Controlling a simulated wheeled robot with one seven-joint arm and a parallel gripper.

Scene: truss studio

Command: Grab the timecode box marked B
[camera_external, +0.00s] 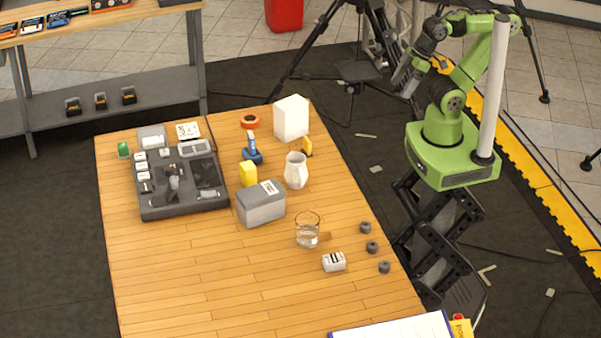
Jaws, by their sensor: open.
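No letter B is readable in this view, so I cannot tell which item is the timecode box marked B. Several small pale boxes stand in a column at the left of a dark grey tray (185,211), one of them here (142,166). A small white box with dark marks (334,262) lies apart, on the front right of the wooden table (200,290). My gripper (403,88) is raised to the right of the table's far end, away from all of these. It is open and empty, and its fingers are small in the picture.
A grey case (261,206), a glass (307,232) and a white jug (296,171) stand mid-table. A white block (291,118) is at the back. Several dark knobs (371,247) line the right edge. The table's front left is clear.

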